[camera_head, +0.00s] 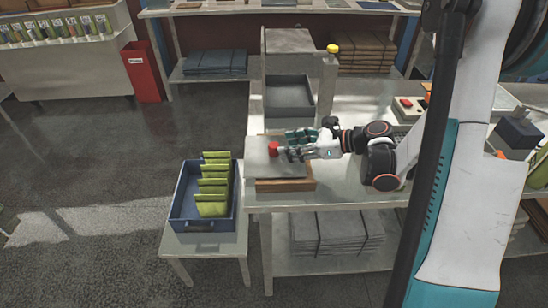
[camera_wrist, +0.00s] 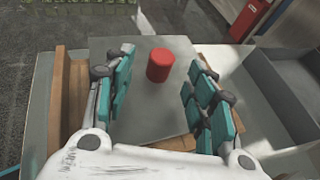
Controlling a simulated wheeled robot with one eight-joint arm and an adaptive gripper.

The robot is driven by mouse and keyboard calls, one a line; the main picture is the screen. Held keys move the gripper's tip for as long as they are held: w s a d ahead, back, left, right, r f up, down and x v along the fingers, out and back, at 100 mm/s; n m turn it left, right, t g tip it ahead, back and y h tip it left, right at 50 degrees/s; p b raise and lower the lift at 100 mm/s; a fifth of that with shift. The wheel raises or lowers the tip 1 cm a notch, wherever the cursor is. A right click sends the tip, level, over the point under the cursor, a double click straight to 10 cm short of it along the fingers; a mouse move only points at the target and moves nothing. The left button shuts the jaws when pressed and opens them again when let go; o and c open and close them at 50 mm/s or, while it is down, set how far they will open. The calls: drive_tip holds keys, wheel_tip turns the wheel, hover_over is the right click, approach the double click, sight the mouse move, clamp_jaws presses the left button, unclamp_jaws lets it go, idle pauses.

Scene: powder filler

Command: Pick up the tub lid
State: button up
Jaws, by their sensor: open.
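The tub lid (camera_wrist: 150,112) looks like a flat grey plate with an upright red knob (camera_wrist: 160,66) on it. It lies on a wooden support at the table's front left corner, and the lid also shows in the head view (camera_head: 262,160). My gripper (camera_head: 287,145) is open, with its teal-padded fingers over the plate. In the wrist view my gripper (camera_wrist: 161,68) has one finger on each side of the knob, with a visible gap on both sides. Nothing is held. Whether the fingertips are level with the knob is hard to tell.
Behind the plate is a grey open tray (camera_head: 289,97) by a post with a yellow cap (camera_head: 333,48). A blue crate (camera_head: 203,224) with several green pouches stands on a low stand at left. A red bin (camera_head: 143,72) is farther back. The table (camera_head: 345,182) is clear at front right.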

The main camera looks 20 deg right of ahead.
sight(274, 145)
drive_tip(key=shift+b+x, duration=1.1)
drive_tip(key=shift+x, duration=2.05)
drive_tip(key=shift+d+r, duration=0.1)
clamp_jaws()
